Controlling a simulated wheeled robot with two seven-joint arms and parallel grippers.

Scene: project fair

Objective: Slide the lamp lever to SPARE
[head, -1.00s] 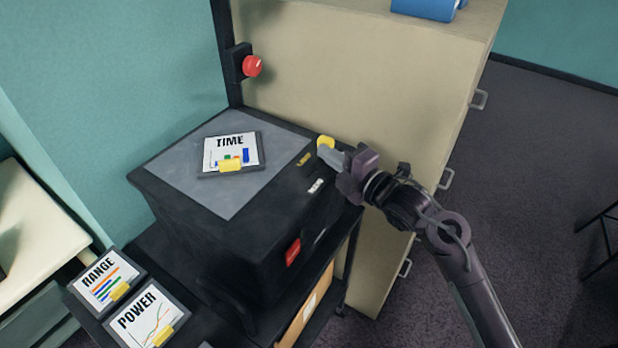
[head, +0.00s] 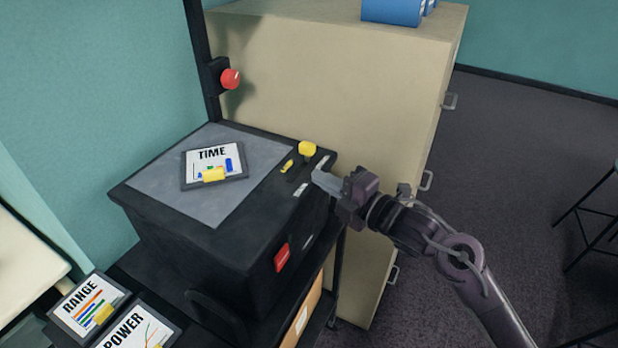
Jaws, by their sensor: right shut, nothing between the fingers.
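The lamp lever has a yellow knob (head: 307,148) and stands at the far right of the black box's (head: 262,225) top. Small labels lie near it: a yellow one (head: 287,166), a white one (head: 300,190) nearer the front, and a pale strip (head: 322,162) on the right. Their writing is too small to read, so I cannot tell which is SPARE. My right gripper (head: 319,177) is shut and empty. Its tip is at the box's right edge, in front of the knob and apart from it. My left gripper is not in view.
A TIME card (head: 213,166) lies on the box's grey top. A red button (head: 230,79) is on the post behind. A beige cabinet (head: 330,75) stands close behind and right. RANGE (head: 90,304) and POWER (head: 138,331) cards sit lower left.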

